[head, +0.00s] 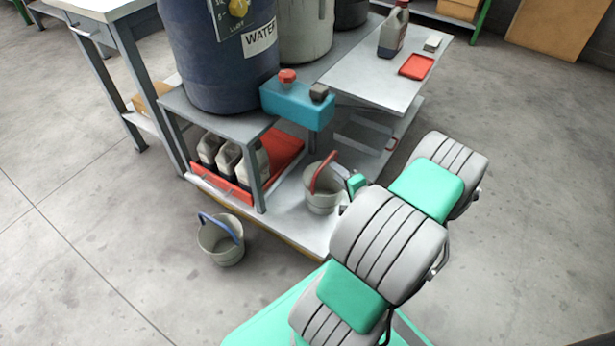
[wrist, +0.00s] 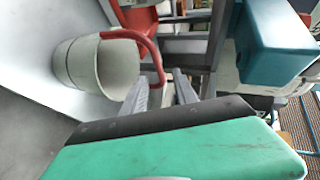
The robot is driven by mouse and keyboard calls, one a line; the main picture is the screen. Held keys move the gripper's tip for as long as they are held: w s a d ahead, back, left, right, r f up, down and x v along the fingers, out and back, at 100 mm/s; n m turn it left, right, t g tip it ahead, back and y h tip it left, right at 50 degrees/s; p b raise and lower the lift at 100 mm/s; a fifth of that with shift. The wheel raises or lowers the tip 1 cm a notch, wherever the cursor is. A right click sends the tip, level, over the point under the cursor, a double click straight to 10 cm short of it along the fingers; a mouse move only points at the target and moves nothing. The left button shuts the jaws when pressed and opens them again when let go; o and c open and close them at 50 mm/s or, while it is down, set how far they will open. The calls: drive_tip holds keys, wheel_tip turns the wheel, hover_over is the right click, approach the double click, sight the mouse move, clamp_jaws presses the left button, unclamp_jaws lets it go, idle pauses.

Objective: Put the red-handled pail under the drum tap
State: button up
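The red-handled pail (head: 322,200) is a grey-white bucket standing upright on the low platform, with its red handle raised. It also shows in the wrist view (wrist: 78,65). My gripper (wrist: 160,85) is beside the pail, at the handle. Its two fingers are apart, and part of the red handle shows between or just beyond them; I see no firm grip. In the head view my arm partly hides the gripper. The blue drum (head: 215,60), labelled WATER, stands on a raised stand. A teal block with a red knob (head: 297,100) juts from its front; no spout is clearly visible.
A blue-handled pail (head: 220,245) stands on the floor at the left. Several jugs sit in a red tray (head: 290,150) under the drum stand. A grey bench (head: 350,75) holds another jug and a small red tray.

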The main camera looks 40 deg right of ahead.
drive_tip(key=w+a+r+n+g+y, duration=0.2)
drive_tip(key=a+r+n+g, duration=0.15)
drive_tip(key=a, duration=0.45)
drive_tip(key=w+a+r+n+g+y, duration=0.2)
drive_tip(key=a+n, duration=0.3)
drive_tip(key=a, duration=0.3)
drive_tip(key=w+a+r+n+g+y, duration=0.2)
drive_tip(key=a+n+g, duration=0.1)
drive_tip(key=a+n, duration=0.3)
drive_tip(key=s+a+r+n+g+h, duration=0.3)
drive_tip(key=s+a+r, duration=0.6)
drive_tip(key=s, duration=0.5)
drive_tip(key=a, duration=0.2)
drive_tip(key=shift+a+r+n+g, duration=0.35)
drive_tip(key=shift+o, duration=0.2)
